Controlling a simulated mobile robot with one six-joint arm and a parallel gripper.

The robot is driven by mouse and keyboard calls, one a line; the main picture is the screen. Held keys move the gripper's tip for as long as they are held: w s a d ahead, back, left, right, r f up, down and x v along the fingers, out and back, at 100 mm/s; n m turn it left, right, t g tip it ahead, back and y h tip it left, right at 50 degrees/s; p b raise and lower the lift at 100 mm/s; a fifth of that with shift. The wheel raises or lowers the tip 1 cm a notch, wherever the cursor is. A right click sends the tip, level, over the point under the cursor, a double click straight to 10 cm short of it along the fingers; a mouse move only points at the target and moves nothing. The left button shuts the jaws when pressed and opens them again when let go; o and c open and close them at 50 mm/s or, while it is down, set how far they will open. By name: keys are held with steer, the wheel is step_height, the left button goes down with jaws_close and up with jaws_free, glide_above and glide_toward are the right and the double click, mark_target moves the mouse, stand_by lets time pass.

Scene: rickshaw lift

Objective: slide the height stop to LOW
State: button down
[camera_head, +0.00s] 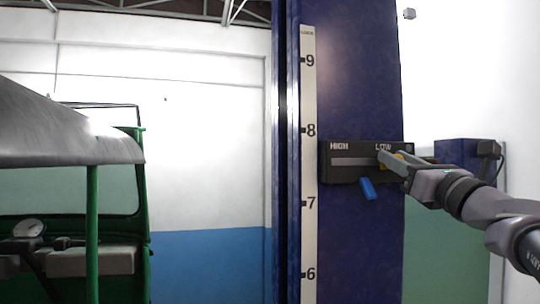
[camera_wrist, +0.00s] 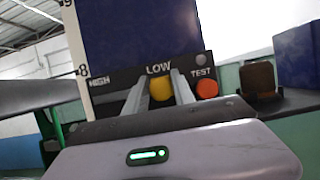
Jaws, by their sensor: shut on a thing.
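The height stop is a yellow knob (camera_wrist: 161,90) on a black panel (camera_head: 350,148) fixed to the dark blue column. The panel has a grey horizontal slot, with HIGH printed at its left and LOW at its right. The knob sits under the LOW label in the wrist view. My gripper (camera_head: 388,158) reaches in from the right, with its fingers on either side of the knob, shut on it; it also shows in the wrist view (camera_wrist: 160,84). In the head view the fingers hide most of the knob and the slot's right end.
An orange-red TEST button (camera_wrist: 207,89) is just right of the knob. A blue lever (camera_head: 368,188) hangs below the panel. A white numbered scale (camera_head: 308,170) runs up the column (camera_head: 350,70). A green rickshaw (camera_head: 90,200) stands at the left. A blue box (camera_head: 460,153) is at the right.

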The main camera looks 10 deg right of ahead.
steer(key=c, duration=1.5)
jaws_free()
steer(key=o, duration=0.4)
steer(key=shift+w+d, duration=0.1)
steer(key=shift+c, duration=0.2)
steer(key=shift+w+d+f, duration=0.1)
steer(key=shift+w+d, duration=0.05)
steer(key=shift+d, duration=0.05)
steer(key=shift+s+a, duration=0.15)
steer(key=shift+s, duration=0.05)
steer(key=b+v, duration=0.5)
steer(key=v, duration=1.2)
steer(key=shift+s+b, duration=0.1)
steer(key=shift+b, duration=0.3)
